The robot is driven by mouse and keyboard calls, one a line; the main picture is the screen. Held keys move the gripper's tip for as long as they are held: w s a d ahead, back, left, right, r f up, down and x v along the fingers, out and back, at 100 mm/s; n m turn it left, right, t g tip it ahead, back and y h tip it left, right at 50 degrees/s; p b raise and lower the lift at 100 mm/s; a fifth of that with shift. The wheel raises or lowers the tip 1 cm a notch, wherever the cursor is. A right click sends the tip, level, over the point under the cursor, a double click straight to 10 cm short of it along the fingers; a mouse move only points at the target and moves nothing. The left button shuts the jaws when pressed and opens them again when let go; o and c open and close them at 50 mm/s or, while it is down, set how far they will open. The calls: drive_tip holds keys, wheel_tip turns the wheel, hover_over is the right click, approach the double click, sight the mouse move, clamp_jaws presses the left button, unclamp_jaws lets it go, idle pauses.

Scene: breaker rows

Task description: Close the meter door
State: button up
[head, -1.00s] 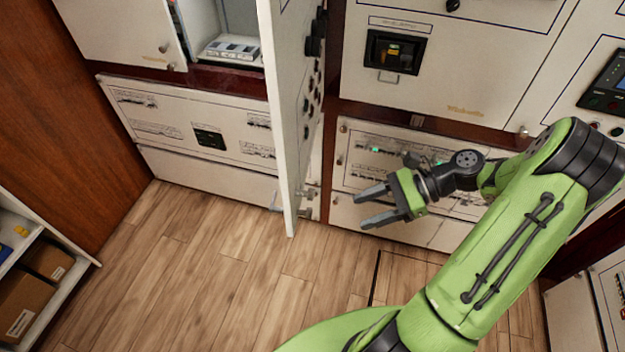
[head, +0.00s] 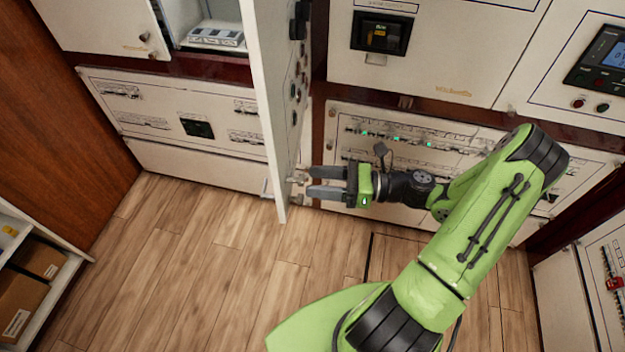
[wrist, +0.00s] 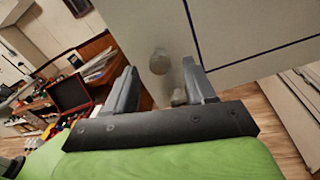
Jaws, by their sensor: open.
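A white door (head: 268,100), which I take to be the meter door, stands swung out from the cabinet wall, seen nearly edge-on in the head view. Black knobs and buttons line its right face. My gripper (head: 312,182) is open at the door's lower right side. In the wrist view the knob shows between the fingertips of my gripper (wrist: 158,82). I cannot tell whether a finger touches the door or knob.
An open compartment (head: 212,36) lies left of the door. Closed lower panels (head: 200,127) and a right-hand panel (head: 425,140) line the wall. The wooden floor (head: 190,270) is clear. A shelf with boxes (head: 22,290) stands at the left.

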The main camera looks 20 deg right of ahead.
drive_tip(key=shift+x, duration=0.95)
drive_tip(key=shift+c, duration=0.2)
clamp_jaws()
